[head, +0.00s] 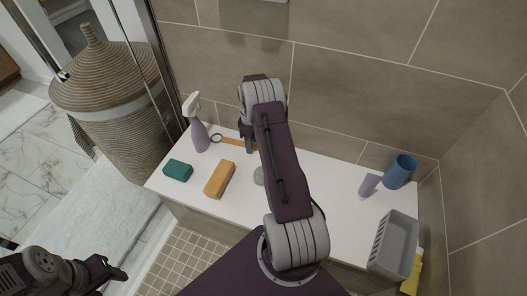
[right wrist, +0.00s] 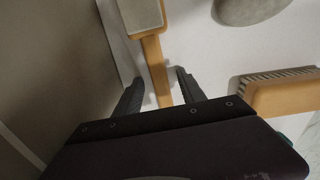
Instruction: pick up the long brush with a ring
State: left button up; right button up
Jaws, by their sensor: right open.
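The long brush (head: 229,141) lies on the white ledge by the back wall, its dark ring (head: 216,138) at the left end of its orange handle. My right gripper (head: 250,146) is over the brush, and my arm hides its far end. In the right wrist view the wooden handle (right wrist: 157,66) runs between the two open fingers of the gripper (right wrist: 160,77), with a pale grey head (right wrist: 140,14) beyond. I cannot tell whether the fingers touch it. The ring is hidden there. My left gripper (head: 113,270) is low at the left, away from the ledge.
On the white ledge (head: 330,202) stand a purple spray bottle (head: 199,136), a teal block (head: 178,170), an orange brush (head: 219,179), a grey stone (head: 259,176), a purple tube (head: 369,185), a blue cup (head: 400,171) and a grey basket (head: 394,245). The tiled wall is close behind.

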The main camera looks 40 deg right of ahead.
jog(key=shift+r, duration=0.1)
grip_shut()
jog(key=shift+r, duration=0.1)
